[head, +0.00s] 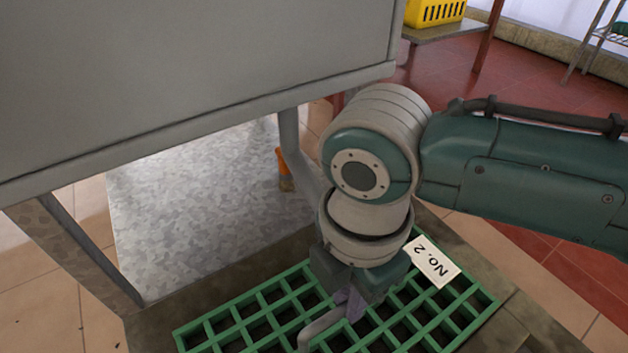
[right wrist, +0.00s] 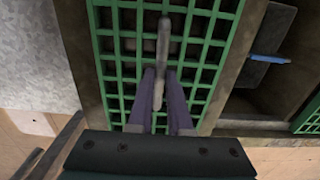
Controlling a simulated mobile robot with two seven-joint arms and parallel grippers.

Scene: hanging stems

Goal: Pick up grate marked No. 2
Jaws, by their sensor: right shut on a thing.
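The green grate (head: 465,320) lies at the bottom of the head view, with a white label (head: 434,262) reading "No. 2" at its right end. It also shows in the right wrist view (right wrist: 112,68) as a grid in a stone-like frame. A grey bar handle (head: 318,328) stands up from its middle. My right gripper (head: 347,302) is above the grate, shut on this handle; the right wrist view shows two purple fingers on either side of the handle (right wrist: 163,45). I cannot tell whether the grate is raised. My left gripper is not in view.
A grey panelled structure (head: 190,75) with legs stands over a speckled metal sheet (head: 190,200) at the left. An orange object (head: 286,170) is by its leg. The right wrist view shows a dark recess with a blue item (right wrist: 268,58) and another green grate (right wrist: 308,118).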

